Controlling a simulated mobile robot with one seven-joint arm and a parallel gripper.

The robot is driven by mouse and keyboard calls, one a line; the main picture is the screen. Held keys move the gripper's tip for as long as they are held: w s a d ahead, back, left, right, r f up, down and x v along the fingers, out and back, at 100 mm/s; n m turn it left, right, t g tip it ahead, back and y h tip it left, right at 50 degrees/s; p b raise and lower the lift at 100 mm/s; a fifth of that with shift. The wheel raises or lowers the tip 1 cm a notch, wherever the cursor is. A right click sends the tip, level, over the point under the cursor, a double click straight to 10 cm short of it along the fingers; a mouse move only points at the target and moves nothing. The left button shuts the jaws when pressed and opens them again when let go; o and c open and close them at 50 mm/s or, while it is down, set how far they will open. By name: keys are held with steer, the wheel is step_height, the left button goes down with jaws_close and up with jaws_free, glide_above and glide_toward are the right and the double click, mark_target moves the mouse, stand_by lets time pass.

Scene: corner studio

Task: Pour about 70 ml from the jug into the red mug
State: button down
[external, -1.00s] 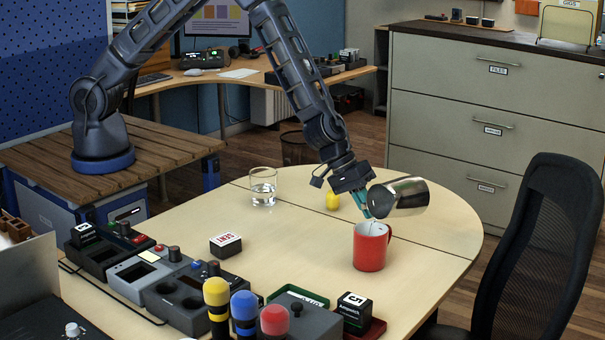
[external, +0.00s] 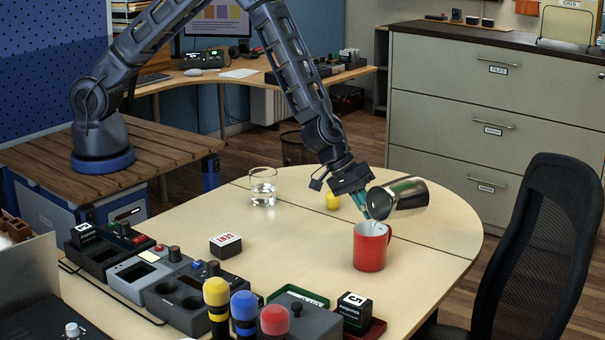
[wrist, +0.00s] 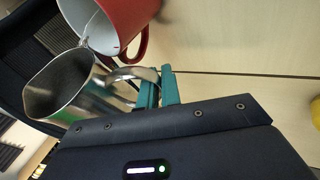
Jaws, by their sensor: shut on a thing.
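The steel jug (external: 404,197) is tilted on its side above the red mug (external: 370,250). Its lip is low and toward the mug, and a thin pale stream shows between lip and mug. My gripper (external: 364,203) is shut on the jug's handle, left of the jug. The mug stands upright on the table. In the wrist view the jug (wrist: 72,88) lies next to the mug (wrist: 128,22), with a thin stream at the mug's opening. My teal fingers (wrist: 157,90) are closed at the jug's handle. The liquid level in the mug cannot be told.
A glass of clear liquid (external: 263,187) and a small yellow object (external: 332,201) stand behind the mug on the table (external: 310,235). A stamp block (external: 225,244) lies to the left. Several knobbed devices and a black box (external: 355,308) line the front. A chair (external: 545,245) is at the right.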

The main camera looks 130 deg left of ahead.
steer(key=shift+r, duration=0.1)
steer(key=shift+r, duration=0.2)
steer(key=shift+f+h, duration=0.15)
steer(key=shift+h, duration=0.25)
steer(key=shift+a, duration=0.2)
steer(key=shift+g+h+b, duration=0.3)
steer(key=shift+b, duration=0.05)
steer(key=shift+a+f+n+h, duration=0.1)
steer(key=shift+n+h, duration=0.2)
steer(key=shift+h, duration=0.1)
steer(key=shift+f+g+h+b, duration=0.2)
steer(key=shift+g+h+b, duration=0.1)
steer(key=shift+h+b, duration=0.35)
steer(key=shift+s+d+r+n+h, duration=0.1)
steer(key=shift+d+r+n+h, duration=0.1)
steer(key=shift+n+h, duration=0.15)
